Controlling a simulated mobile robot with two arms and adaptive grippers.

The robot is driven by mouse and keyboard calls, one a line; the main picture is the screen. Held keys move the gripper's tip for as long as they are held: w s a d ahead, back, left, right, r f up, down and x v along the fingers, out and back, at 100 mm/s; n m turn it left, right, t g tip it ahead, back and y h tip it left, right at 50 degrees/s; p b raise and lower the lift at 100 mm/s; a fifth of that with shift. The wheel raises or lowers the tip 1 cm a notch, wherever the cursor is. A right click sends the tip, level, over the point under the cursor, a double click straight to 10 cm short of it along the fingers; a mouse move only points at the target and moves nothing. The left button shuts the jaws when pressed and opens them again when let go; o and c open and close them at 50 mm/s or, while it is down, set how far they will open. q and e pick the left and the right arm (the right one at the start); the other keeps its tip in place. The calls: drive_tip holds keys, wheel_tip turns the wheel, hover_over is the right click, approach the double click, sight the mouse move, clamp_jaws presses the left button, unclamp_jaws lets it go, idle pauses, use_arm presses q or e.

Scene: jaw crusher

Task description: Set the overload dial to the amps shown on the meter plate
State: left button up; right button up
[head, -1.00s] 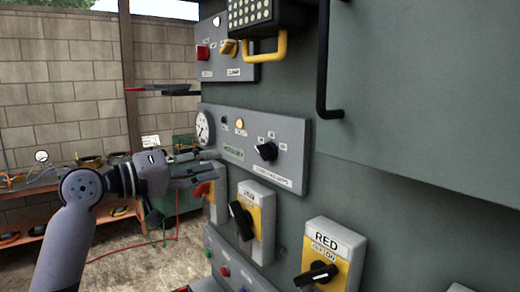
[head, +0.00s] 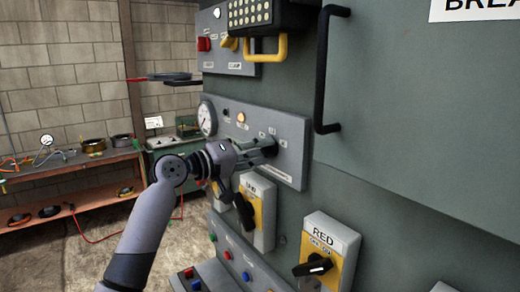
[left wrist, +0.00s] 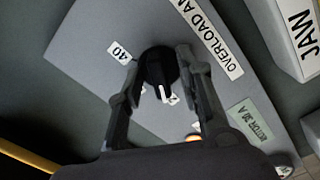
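The overload dial is a black round knob (left wrist: 157,68) with a white pointer mark on a grey panel (left wrist: 82,62). Its pointer aims toward the bottom of the left wrist view, at a label partly hidden by my finger. A label reading 40 (left wrist: 120,52) is at its upper left. The green meter plate (left wrist: 250,120) seems to read MOTOR 30 A. My left gripper (left wrist: 160,58) has one finger on each side of the knob, very close; contact is unclear. My right gripper is out of view.
A round gauge (head: 207,118) and an amber lamp (head: 241,117) are on the same panel. Yellow-plated switches (head: 322,262) stick out below. A black handle (head: 326,75) stands at the upper right. A button box (head: 228,265) is lower down.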

use_arm(q)
drive_tip(key=shift+c, duration=0.3)
clamp_jaws()
drive_tip(key=m+b, duration=0.7)
drive_tip(key=m, duration=0.1)
drive_tip(key=shift+f, duration=0.1)
drive_tip(key=shift+m+b, duration=0.9)
drive_tip(key=shift+m, duration=0.9)
